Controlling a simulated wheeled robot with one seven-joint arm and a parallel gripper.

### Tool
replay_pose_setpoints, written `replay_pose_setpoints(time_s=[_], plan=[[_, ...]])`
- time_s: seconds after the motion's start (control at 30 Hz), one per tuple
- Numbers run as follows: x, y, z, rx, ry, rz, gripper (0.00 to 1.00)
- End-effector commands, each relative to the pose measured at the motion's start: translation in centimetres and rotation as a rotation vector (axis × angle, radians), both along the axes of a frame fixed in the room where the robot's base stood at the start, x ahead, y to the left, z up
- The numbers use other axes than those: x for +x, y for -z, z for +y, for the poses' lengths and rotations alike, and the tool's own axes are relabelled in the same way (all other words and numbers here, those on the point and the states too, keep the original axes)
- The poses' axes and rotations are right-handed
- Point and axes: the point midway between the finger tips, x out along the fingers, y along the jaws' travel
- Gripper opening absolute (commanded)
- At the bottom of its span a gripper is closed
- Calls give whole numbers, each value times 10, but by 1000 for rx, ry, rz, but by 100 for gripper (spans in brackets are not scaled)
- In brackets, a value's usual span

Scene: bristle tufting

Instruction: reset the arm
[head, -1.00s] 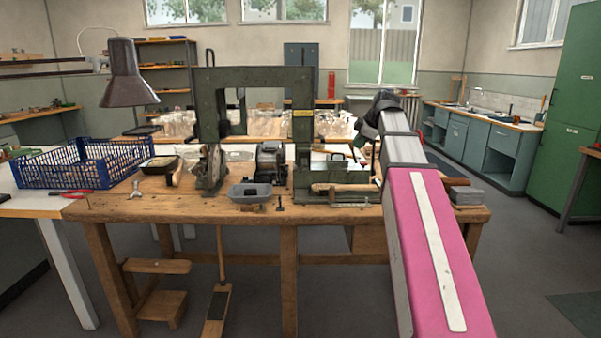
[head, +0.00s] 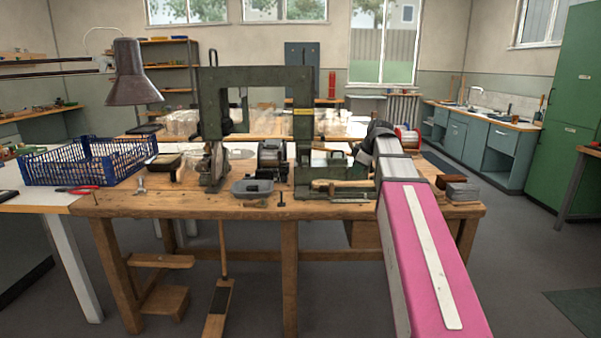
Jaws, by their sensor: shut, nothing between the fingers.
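My arm (head: 425,255), with its pink and grey links, reaches from the lower right over the right part of the workbench. My gripper (head: 362,152) is the dark end of the arm, just right of the green machine frame (head: 260,75). It is small and seen from behind. It is shut with nothing held, and the fingertips are hard to make out. The wooden workbench (head: 200,206) stands in front of me.
A grey tray (head: 252,190) and a wood-handled brush (head: 340,186) lie on the bench. A blue crate (head: 75,168) and a lamp (head: 130,75) are at left. A red-rimmed spool (head: 405,138) and a grey block (head: 462,191) are at right. Floor is clear on the right.

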Motion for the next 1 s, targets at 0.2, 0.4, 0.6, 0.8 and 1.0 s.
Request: replay_pose_setpoints(time_s=[0.2,0.4,0.6,0.8,1.0], plan=[[-23,79,6,23,186,123,0],[-52,155,9,32,394,239,0],[-88,224,13,27,600,339,0],[-131,287,15,10,806,421,0],[-177,340,16,-15,1004,482,0]])
